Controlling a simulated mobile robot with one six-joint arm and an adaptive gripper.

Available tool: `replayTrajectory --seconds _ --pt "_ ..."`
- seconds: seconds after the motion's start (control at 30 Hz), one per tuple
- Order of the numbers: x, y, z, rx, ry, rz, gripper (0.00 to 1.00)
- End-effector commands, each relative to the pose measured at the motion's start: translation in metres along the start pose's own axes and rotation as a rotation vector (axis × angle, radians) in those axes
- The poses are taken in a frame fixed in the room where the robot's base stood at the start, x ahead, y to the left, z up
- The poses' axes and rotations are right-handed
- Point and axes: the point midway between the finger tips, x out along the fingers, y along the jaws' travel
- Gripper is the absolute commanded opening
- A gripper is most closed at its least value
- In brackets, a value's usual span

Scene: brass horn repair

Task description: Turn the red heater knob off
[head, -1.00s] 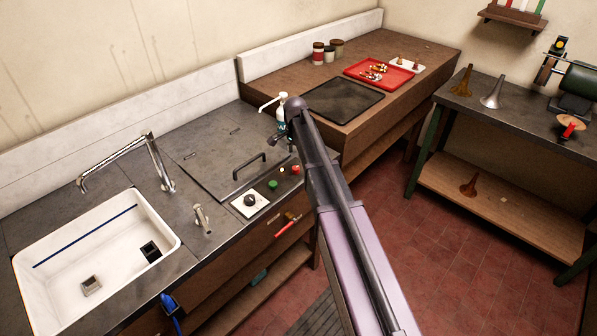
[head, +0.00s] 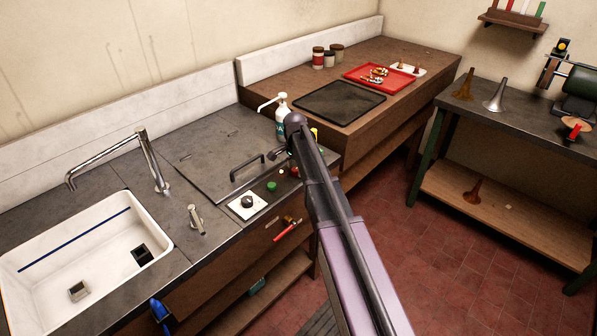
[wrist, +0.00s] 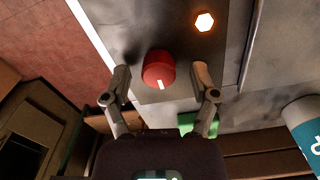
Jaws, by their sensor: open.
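The red heater knob (wrist: 158,69) sits on a grey metal panel in the wrist view. Its white pointer line faces the bottom of that picture. My gripper (wrist: 162,78) is open, with one finger on each side of the knob and visible gaps to it. Whether the fingertips are level with the knob or above it, I cannot tell. A lit hexagonal lamp (wrist: 204,21) glows beside the knob.
A green button (head: 271,186) and a white plate with a black knob (head: 247,203) are nearby. A metal lid with a handle (head: 246,167) lies behind them. A pump bottle (head: 282,113) stands close behind the arm. A red-handled part (head: 287,230) juts from the counter front.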

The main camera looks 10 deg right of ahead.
Motion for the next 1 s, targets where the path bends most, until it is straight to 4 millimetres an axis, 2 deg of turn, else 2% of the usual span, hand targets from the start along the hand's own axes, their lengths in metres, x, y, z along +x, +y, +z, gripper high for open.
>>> replayTrajectory --seconds 0.37,0.6,0.63,0.7,0.73,1.0 --pt "0.001 0.000 0.000 0.000 0.000 0.000 0.76" --pt "0.001 0.000 0.000 0.000 0.000 0.000 0.05" --pt "0.001 0.000 0.000 0.000 0.000 0.000 0.00" --pt "0.001 0.000 0.000 0.000 0.000 -0.001 0.00" --pt "0.001 0.006 -0.013 0.005 0.000 -0.001 0.00" --pt "0.001 0.001 -0.001 -0.023 -0.001 0.001 0.00"
